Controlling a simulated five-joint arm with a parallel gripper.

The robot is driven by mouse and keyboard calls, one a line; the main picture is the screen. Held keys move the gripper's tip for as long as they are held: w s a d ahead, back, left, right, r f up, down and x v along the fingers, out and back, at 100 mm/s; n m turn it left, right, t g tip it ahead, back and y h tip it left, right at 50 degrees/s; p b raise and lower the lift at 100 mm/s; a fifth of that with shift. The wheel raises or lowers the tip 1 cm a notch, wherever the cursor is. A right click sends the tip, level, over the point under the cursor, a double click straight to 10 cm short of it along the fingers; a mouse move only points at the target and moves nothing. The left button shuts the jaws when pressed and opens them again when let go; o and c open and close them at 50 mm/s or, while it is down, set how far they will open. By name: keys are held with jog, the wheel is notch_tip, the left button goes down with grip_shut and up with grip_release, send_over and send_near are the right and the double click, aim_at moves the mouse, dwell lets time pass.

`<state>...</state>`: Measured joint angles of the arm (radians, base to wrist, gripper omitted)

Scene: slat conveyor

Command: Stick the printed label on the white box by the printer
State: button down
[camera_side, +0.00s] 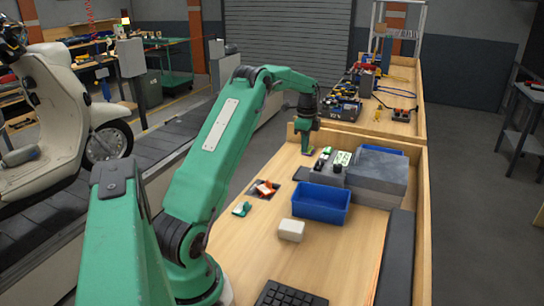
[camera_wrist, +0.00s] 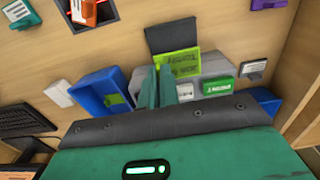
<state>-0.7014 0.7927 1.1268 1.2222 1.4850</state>
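The white box (camera_side: 291,229) lies on the wooden bench in front of the blue bin. It also shows at the left of the wrist view (camera_wrist: 58,93). A grey block-like unit (camera_side: 378,172), perhaps the printer, stands behind the bin. A yellow-green card with dark print (camera_wrist: 179,65), possibly the printed label, shows beyond my fingers in the wrist view. My gripper (camera_side: 307,148) is raised over the back left of the bench, well away from the white box. Its green fingers (camera_wrist: 158,82) look close together and overlap the card in that view; I cannot tell whether they touch it.
The blue bin (camera_side: 320,205) stands between the white box and the grey unit. A green box (camera_wrist: 218,86), an orange-and-white item (camera_side: 265,188), a green-and-white item (camera_side: 242,209) and a keyboard (camera_side: 290,294) lie around. Bare bench lies left of the white box.

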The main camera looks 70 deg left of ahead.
jog(key=d, duration=0.1)
jog(key=n, duration=1.9)
send_over(300, 227)
jog(key=shift+f, duration=0.35)
jog(key=shift+f, duration=0.15)
jog(key=shift+f, duration=2.9)
jog(key=shift+f, duration=0.55)
dwell(0.9)
